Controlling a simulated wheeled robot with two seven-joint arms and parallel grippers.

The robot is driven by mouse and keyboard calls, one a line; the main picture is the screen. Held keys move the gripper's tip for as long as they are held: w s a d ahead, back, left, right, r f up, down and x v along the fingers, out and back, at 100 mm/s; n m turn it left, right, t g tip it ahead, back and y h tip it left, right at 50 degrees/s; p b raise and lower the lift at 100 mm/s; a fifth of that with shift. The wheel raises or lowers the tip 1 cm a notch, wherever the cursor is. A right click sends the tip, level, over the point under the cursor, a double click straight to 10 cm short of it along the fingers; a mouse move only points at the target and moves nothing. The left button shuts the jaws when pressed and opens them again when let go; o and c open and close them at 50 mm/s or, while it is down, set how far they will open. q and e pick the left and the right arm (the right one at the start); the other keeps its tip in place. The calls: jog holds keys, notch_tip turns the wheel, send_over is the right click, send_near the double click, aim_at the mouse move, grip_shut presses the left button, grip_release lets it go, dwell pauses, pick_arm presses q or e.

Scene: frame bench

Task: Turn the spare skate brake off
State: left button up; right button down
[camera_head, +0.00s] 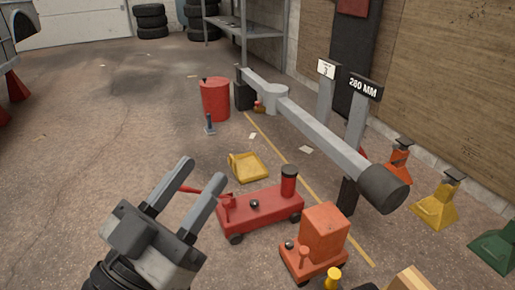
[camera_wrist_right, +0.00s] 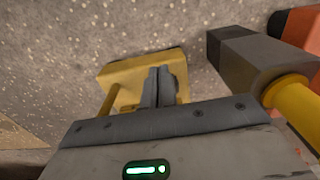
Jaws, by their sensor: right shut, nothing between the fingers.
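I cannot tell which is the spare one. My left gripper (camera_head: 204,171) is open at the red skate's left end; its fingers overlap the lever in the picture, and contact is unclear. My right gripper (camera_wrist_right: 159,75) is shut and empty in the right wrist view.
A yellow tray (camera_head: 236,166) lies behind the red skate. A long grey beam (camera_head: 320,128) runs along the right, with jack stands (camera_head: 437,208) beyond. A red bin (camera_head: 215,99) stands at the back. The right wrist view shows a yellow object (camera_wrist_right: 118,75) and a dark block (camera_wrist_right: 245,62).

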pick_arm(q)
jog(key=shift+w+f+n+g+y+p, duration=0.1)
jog(key=shift+f+n+g+y+p, duration=0.6)
jog(key=shift+f+n, duration=0.65)
pick_arm(e)
jog(key=shift+w+a, duration=0.1)
jog(key=shift+w, duration=0.2)
jog(key=shift+a, duration=0.1)
